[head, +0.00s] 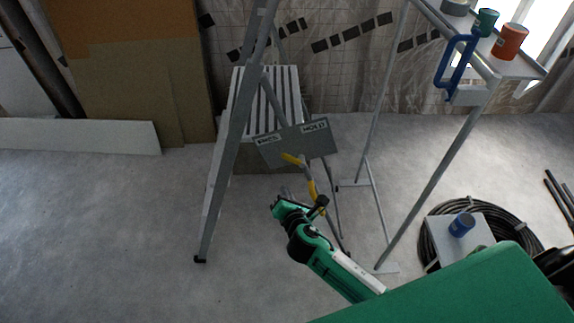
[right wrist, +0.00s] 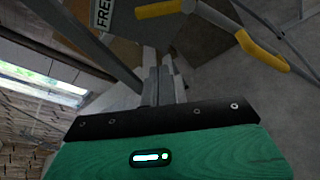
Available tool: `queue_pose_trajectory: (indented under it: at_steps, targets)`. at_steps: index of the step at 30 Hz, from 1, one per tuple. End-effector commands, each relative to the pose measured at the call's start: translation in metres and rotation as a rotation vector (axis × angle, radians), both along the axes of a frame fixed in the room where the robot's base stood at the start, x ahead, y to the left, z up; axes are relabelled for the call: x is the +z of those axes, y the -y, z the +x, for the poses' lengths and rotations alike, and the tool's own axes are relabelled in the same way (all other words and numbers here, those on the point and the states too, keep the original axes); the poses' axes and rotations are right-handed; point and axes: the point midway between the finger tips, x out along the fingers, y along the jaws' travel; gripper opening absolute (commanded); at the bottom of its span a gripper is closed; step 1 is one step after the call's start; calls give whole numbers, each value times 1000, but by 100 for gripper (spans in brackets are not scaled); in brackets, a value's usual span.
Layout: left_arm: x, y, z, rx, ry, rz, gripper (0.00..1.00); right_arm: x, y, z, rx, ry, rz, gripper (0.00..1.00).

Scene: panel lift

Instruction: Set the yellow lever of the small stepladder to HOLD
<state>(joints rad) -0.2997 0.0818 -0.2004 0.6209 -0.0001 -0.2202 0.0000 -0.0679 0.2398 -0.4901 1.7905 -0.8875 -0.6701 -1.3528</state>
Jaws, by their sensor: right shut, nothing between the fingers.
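The small stepladder (head: 234,140) stands left of centre in the head view. A grey plate (head: 296,146) on it has a FREE label on the left and HOLD on the right; the FREE label also shows in the right wrist view (right wrist: 103,14). The yellow lever (head: 312,188) is in front of the plate, its upper yellow end toward the FREE side; its yellow parts also show in the right wrist view (right wrist: 262,53). My right gripper (head: 286,193) is shut and empty, just left of and below the lever. Contact cannot be told. My left gripper is out of view.
A taller stand (head: 440,175) at the right carries an orange can (head: 510,41), a green can (head: 487,20) and a blue-handled item (head: 456,66). A black cable coil (head: 430,250) and a blue can (head: 461,225) are low right. Floor at left is clear.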

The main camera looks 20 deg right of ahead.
Motion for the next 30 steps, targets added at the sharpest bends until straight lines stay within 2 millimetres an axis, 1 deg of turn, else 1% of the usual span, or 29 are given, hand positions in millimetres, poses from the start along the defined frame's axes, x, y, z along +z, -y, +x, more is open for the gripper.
queue_pose_trajectory:
  at_steps: [5,8,11,25,26,27,30]
  targets:
    - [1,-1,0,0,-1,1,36,0,0,3,-1,0,2,0]
    - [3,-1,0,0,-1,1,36,-2,1,10,-1,0,2,0]
    - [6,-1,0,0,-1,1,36,-4,2,24,-2,0,2,0]
    - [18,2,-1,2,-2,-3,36,-26,8,100,-2,-2,3,0]
    - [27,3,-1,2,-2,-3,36,-17,12,96,-1,-2,2,0]
    - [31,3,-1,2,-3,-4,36,-12,15,95,0,-1,1,0]
    - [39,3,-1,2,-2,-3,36,-4,21,92,-1,-3,3,0]
